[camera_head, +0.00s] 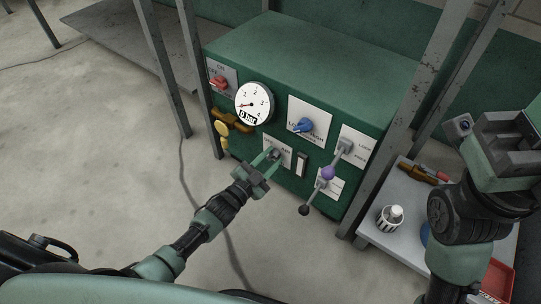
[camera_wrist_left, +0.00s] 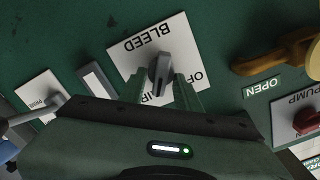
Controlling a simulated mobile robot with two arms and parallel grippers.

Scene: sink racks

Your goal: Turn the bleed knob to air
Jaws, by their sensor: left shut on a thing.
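The bleed knob (camera_wrist_left: 160,72) is a grey pointer knob on a white plate (camera_wrist_left: 125,50) lettered BLEED, seen upside down in the left wrist view. Its narrow end points down in that view, between two partly hidden labels. In the head view the knob (camera_head: 274,154) sits low on the green panel's front. My left gripper (camera_head: 267,159) is shut on the knob, with one finger on each side; it also shows in the left wrist view (camera_wrist_left: 162,92). My right gripper (camera_head: 503,135) is away at the far right, and its jaw state is unclear.
Around the knob are a white switch (camera_head: 302,164), a blue knob (camera_head: 304,125), levers with purple (camera_head: 327,173) and black (camera_head: 304,210) balls, a dial gauge (camera_head: 254,103), a brass valve (camera_head: 232,120) and a red knob (camera_head: 219,82). Metal posts flank the panel.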

